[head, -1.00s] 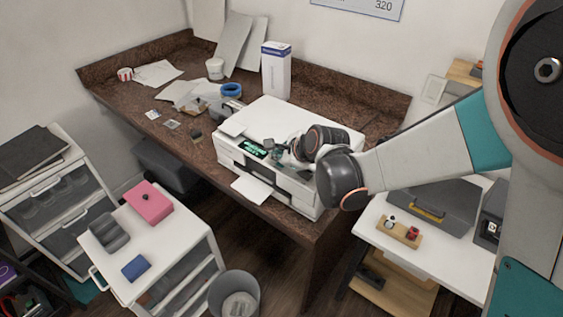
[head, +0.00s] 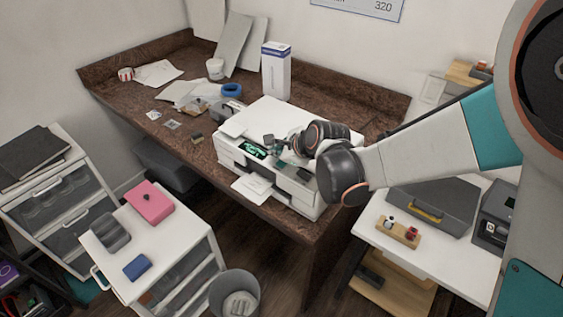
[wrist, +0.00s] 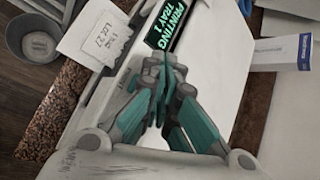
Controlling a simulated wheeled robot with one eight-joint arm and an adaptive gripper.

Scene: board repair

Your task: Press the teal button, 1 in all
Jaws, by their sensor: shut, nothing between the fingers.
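The white printer (head: 285,120) stands on the brown desk. Its small dark screen (head: 255,149) is lit with green text, which reads "PRINTING TRAY 1" in the wrist view (wrist: 170,28). My gripper (head: 271,143) is over the printer's front panel, just right of the screen. In the wrist view my teal fingers (wrist: 160,75) are shut and empty, with their tips beside the screen. I cannot make out the teal button; the fingers may cover it. A white sheet (wrist: 92,38) with dark print, seemingly "LOT 27", sticks out of the printer's front.
A tall white and blue box (head: 276,72) stands behind the printer. A blue tape roll (head: 231,90) and papers lie to its left. A grey bin (head: 236,292) is on the floor in front. A side table (head: 445,255) with a grey case stands at right.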

